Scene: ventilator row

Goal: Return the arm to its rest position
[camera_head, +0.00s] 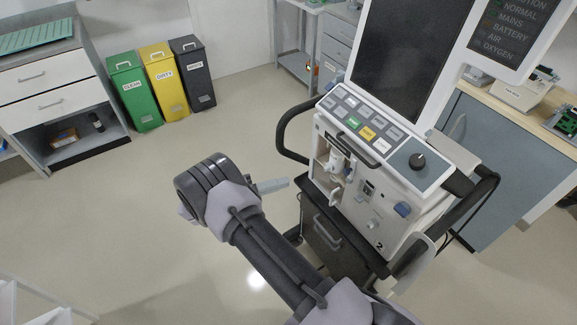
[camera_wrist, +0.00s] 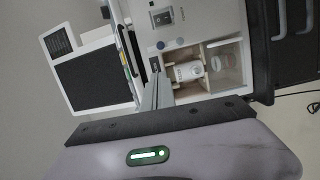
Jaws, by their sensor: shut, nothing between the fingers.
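My arm reaches up from the bottom of the head view, its bent wrist end in front of the ventilator's left side. My gripper (camera_head: 284,183) shows there as a short grey stub pointing right, toward the ventilator (camera_head: 372,190). In the wrist view the thin grey fingers of the gripper (camera_wrist: 157,82) are together with nothing between them. Beyond them is the ventilator's open front compartment (camera_wrist: 222,62) with a white cylindrical part (camera_wrist: 185,72) in it. The gripper looks apart from the ventilator, though the exact gap is hard to tell.
The ventilator has a large dark screen (camera_head: 405,50) and a black side handle (camera_head: 290,125) near my gripper. Green (camera_head: 135,90), yellow (camera_head: 165,80) and dark (camera_head: 193,72) bins stand at the back left. A drawer cabinet (camera_head: 50,85) is at left.

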